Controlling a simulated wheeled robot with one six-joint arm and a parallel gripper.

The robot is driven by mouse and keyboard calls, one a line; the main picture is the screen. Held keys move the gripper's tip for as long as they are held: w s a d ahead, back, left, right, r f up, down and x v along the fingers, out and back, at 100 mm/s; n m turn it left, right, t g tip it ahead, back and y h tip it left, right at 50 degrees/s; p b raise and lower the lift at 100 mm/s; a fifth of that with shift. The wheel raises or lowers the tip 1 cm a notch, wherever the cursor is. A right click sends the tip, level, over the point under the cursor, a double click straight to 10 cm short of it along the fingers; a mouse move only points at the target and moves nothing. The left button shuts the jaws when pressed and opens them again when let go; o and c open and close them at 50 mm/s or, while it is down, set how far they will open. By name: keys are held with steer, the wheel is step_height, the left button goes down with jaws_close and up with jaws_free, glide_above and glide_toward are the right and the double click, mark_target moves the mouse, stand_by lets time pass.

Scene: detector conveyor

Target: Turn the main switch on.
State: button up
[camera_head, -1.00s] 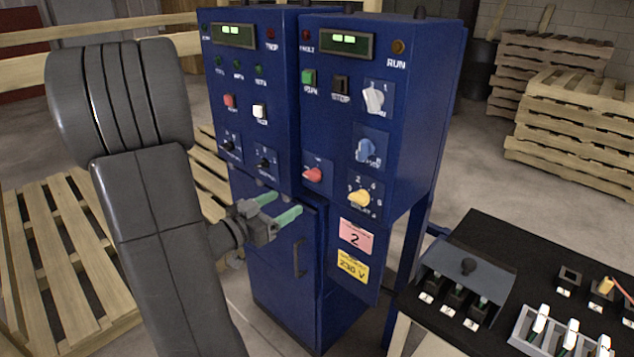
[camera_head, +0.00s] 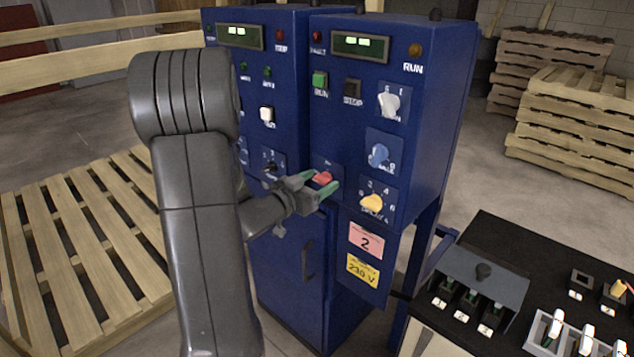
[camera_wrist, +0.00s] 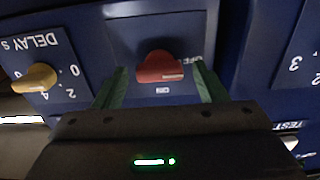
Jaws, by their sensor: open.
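A red rotary knob (camera_head: 324,178) sits on a small plate low on the front of the right blue cabinet. In the wrist view the red knob (camera_wrist: 160,67) lies between the fingertips of my gripper (camera_wrist: 158,72), with a gap on each side. My gripper (camera_head: 321,182) is open, its green fingers pointing at the cabinet face. I cannot tell whether the fingertips reach past the knob's front. A white rotary knob (camera_head: 389,103) is higher on the same cabinet.
A yellow delay knob (camera_head: 372,202) is close by; it also shows in the wrist view (camera_wrist: 36,78). A blue knob (camera_head: 379,154) is above it. The cabinet door handle (camera_head: 307,260) is below my gripper. A bench (camera_head: 470,342) with switches stands at the right.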

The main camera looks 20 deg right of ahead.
steer(key=shift+c, duration=0.3)
steer(key=c, duration=0.9)
steer(key=shift+f+m+b, duration=0.1)
steer(key=shift+m+b, duration=0.2)
steer(key=shift+b, duration=0.15)
steer(key=m+b, duration=0.1)
steer(key=b, duration=0.1)
steer(key=m+b, duration=0.1)
steer(key=m, duration=0.1)
steer(key=shift+f+m+b, duration=0.2)
steer(key=shift+m+b, duration=0.1)
steer(key=shift+b, duration=0.1)
steer(key=m+b, duration=0.4)
steer(key=shift+s+m, duration=0.15)
steer(key=shift+m, duration=0.15)
steer(key=m+b, duration=0.4)
steer(key=shift+f, duration=0.1)
steer(key=shift+m+b, duration=1.8)
steer(key=shift+m, duration=0.7)
